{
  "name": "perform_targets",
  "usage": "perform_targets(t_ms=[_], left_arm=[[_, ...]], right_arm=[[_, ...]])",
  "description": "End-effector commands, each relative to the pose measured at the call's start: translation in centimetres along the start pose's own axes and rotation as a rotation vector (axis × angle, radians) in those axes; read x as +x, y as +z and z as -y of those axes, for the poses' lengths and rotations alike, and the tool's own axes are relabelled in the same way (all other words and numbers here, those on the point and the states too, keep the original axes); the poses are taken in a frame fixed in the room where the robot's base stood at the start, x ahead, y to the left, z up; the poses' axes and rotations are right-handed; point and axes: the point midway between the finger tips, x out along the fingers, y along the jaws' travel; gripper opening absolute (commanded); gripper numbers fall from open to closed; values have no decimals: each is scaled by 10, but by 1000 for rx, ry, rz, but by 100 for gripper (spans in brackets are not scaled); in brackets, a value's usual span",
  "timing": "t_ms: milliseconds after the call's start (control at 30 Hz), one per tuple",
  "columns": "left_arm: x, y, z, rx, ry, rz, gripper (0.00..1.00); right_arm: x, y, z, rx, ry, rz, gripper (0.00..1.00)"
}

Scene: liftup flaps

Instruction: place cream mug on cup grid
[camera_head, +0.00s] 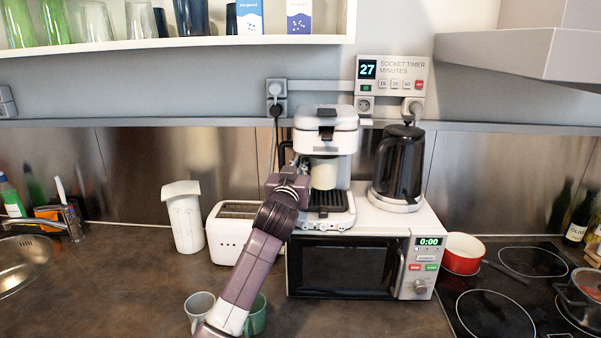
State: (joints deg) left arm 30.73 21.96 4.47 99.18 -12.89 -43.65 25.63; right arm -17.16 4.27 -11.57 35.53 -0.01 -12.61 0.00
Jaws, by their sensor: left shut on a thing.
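The cream mug (325,174) is upright inside the coffee machine (326,131), below its brewing head. The dark slatted cup grid (329,199) shows below the mug at the machine's base. I cannot tell whether the mug touches the grid or is slightly above it. My left gripper (306,179) reaches in from the left side of the machine and is shut on the mug. Its fingertips are small and partly hidden by my own wrist. My right gripper is not in view.
The coffee machine and a black kettle (399,164) stand on a microwave (345,267). A toaster (230,229) and white jug (184,220) are left of it. A grey mug (199,304) and green mug (257,316) flank my arm. A shelf (180,43) hangs above.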

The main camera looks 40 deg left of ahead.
Motion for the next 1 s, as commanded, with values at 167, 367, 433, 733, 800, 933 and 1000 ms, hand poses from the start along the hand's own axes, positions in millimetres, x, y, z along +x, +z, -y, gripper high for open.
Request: perform_targets(t_ms=[167, 367, 433, 733, 800, 933, 1000], left_arm=[[1, 15, 0, 1, 1, 2, 0], [0, 33, 0, 0, 1, -3, 0], [0, 34, 0, 0, 1, -4, 0], [0, 37, 0, 1, 0, -1, 12], [0, 37, 0, 1, 0, -1, 20], [0, 37, 0, 1, 0, 0, 24], [0, 37, 0, 1, 0, 0, 24]], right_arm=[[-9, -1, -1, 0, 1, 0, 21], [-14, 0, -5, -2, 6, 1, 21], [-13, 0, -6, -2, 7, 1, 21], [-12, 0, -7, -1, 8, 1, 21], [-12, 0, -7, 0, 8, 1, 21], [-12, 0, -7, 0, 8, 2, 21], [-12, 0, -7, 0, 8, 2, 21]])
